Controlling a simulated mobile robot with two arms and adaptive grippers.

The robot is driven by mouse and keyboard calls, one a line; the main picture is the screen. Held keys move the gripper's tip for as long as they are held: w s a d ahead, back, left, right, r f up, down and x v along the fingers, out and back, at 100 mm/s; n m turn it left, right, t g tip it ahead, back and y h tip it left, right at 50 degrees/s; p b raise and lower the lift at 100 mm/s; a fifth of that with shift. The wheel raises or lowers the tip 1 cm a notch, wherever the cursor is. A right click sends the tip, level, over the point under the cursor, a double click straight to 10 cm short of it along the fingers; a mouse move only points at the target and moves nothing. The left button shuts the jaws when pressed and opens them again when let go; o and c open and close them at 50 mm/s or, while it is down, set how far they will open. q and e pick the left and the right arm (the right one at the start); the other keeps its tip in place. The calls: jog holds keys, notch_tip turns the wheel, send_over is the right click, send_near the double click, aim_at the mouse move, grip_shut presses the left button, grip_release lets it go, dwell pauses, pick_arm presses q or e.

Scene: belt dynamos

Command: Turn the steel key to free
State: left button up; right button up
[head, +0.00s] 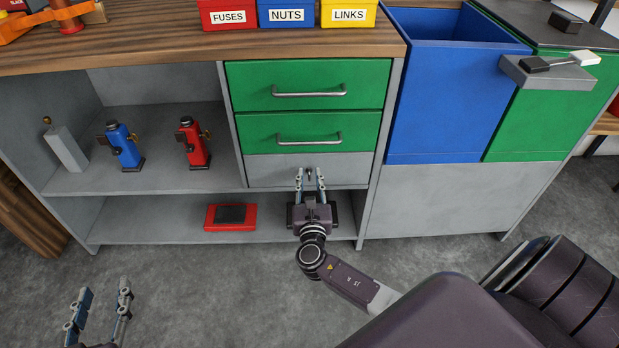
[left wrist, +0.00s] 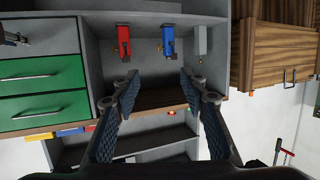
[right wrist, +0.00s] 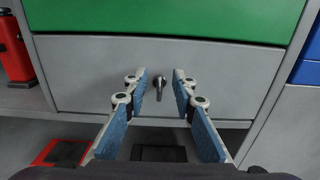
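The steel key (right wrist: 159,84) sits in the front of the grey bottom drawer (right wrist: 85,75), under two green drawers. In the right wrist view its bow hangs straight down from the lock. In the head view the key (head: 309,174) is small and just beyond my right fingertips. My right gripper (right wrist: 159,76) is open, its two fingers on either side of the key, with gaps showing; it also shows in the head view (head: 310,176). My left gripper (head: 98,295) is open and empty at the lower left, over the floor; it also shows in the left wrist view (left wrist: 158,82).
A blue device (head: 123,148), a red device (head: 192,144) and a grey block (head: 66,149) stand on the shelf left of the drawers. A red tray (head: 230,217) lies on the lower shelf. A blue bin (head: 445,95) stands at right. Floor at left is clear.

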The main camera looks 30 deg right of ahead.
jog(key=shift+w+d, duration=0.2)
jog(key=shift+w, duration=0.1)
pick_arm(q)
jog(key=shift+w+d+r+t, duration=0.15)
jog(key=shift+r+t, duration=0.15)
jog(key=shift+r, duration=0.15)
pick_arm(e)
grip_shut()
